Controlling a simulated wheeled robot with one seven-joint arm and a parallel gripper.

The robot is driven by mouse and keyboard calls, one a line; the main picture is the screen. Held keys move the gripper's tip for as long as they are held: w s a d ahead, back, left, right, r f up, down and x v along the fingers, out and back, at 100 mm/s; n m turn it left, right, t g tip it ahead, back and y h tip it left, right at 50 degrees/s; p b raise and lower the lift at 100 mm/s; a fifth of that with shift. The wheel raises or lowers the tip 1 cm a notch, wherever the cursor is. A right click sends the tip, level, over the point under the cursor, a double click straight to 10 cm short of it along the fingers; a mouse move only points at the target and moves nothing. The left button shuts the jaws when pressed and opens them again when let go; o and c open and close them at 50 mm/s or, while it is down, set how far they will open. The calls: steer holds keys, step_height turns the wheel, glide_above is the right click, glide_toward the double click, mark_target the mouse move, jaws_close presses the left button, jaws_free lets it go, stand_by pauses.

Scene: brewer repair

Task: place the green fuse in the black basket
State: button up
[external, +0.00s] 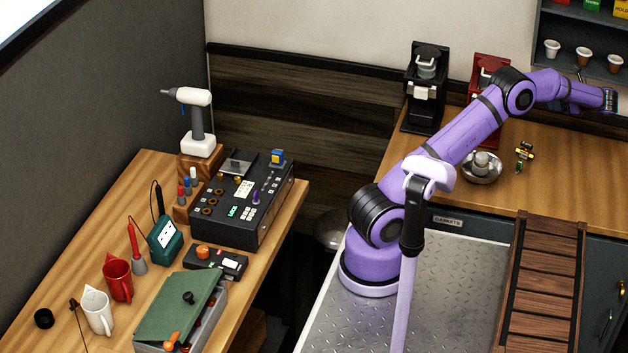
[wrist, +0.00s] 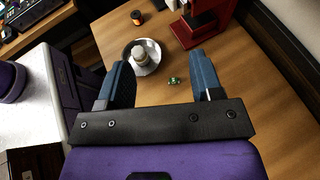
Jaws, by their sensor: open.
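A small green piece (external: 524,157), which looks like the green fuse, lies on the right wooden counter beside a metal bowl. A yellow and dark part lies against it or belongs to it; I cannot tell which. In the wrist view the green piece (wrist: 174,81) shows on the wood beyond and between my fingers. My gripper (external: 608,100) is open and empty, raised above the counter's right side; its two blue fingers (wrist: 162,70) are apart and not touching the piece. I cannot make out a black basket for certain in either view.
The metal bowl (external: 482,176) holds a pale object and stands left of the green piece. A black brewer (external: 427,88) and a red brewer (external: 490,70) stand against the wall. A shelf (external: 580,45) with cups is at upper right. The counter's right part is mostly clear.

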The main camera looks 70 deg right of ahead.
glide_toward(519, 162)
steer(key=x, duration=1)
steer(key=shift+d+f, duration=0.1)
steer(key=shift+f, duration=0.2)
steer(key=shift+c, duration=0.2)
steer(key=c, duration=0.8)
steer(key=shift+r, duration=0.1)
steer(key=shift+r, duration=0.4)
step_height(519, 162, up, 3)
steer(key=shift+f, duration=0.1)
steer(key=a, duration=0.5)
steer(key=w+a+r, duration=0.1)
steer(key=a, duration=0.4)
steer(key=w+a, duration=0.1)
steer(key=a, duration=0.4)
steer(key=shift+w+a+r, duration=0.15)
steer(key=shift+w+a, duration=0.1)
steer(key=shift+a, duration=0.15)
